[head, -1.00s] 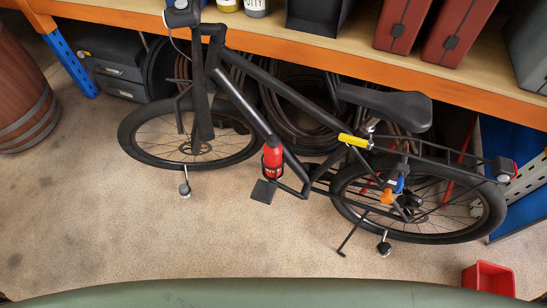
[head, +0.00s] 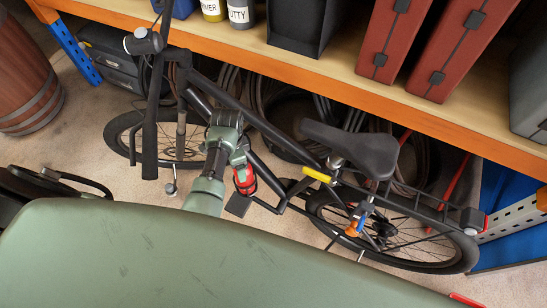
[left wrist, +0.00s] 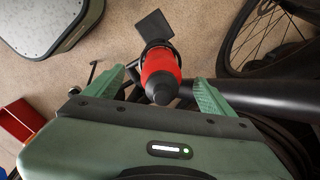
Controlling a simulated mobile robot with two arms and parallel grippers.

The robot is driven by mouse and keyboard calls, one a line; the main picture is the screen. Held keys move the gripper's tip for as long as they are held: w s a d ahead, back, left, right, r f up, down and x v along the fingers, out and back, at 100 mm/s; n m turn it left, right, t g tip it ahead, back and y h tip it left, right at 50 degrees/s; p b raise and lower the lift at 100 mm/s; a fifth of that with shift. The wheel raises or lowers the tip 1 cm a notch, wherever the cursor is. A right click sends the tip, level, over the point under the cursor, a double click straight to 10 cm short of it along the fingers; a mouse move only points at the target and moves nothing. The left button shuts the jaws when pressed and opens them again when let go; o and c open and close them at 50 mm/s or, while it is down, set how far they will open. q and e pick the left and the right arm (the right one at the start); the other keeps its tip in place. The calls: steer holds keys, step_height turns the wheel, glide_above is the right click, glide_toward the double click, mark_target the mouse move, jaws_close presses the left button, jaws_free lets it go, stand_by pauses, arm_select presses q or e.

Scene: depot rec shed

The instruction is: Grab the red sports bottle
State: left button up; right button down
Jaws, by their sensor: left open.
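The red sports bottle (head: 244,181) with a black cap sits in a holder on the frame of the black bicycle (head: 205,105). In the left wrist view the bottle (left wrist: 159,68) lies between the two green fingers of my left gripper (left wrist: 160,84), cap towards the palm. The fingers are open, with a gap to the bottle on each side. In the head view my left gripper (head: 239,160) is at the bottle's top and hides part of it. My right gripper is not in view.
The bicycle's frame tube (left wrist: 270,98) runs close beside one finger. A shelf with an orange edge (head: 300,75) stands behind, holding red cases (head: 460,45), a dark bin and tins. A yellow item (head: 317,175) and a blue-orange item (head: 358,222) are on the bicycle.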

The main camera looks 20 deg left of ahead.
mark_target(250, 179)
arm_select(q)
steer(key=shift+w+d+r, duration=0.15)
steer(key=shift+w+r, duration=0.15)
steer(key=shift+r, duration=0.2)
steer(key=shift+w+d+r, duration=0.15)
steer(key=shift+w+r, duration=0.15)
steer(key=shift+r, duration=0.15)
steer(key=shift+w+d, duration=0.1)
steer(key=shift+w, duration=0.05)
steer(key=shift+s+f, duration=0.2)
steer(key=shift+f, duration=1.05)
step_height(250, 179, down, 4)
steer(key=shift+w+r+b, duration=0.1)
steer(key=shift+b, duration=0.2)
steer(key=shift+f, duration=0.5)
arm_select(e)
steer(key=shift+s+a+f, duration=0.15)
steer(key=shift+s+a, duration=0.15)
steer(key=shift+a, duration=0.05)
arm_select(q)
jaws_close()
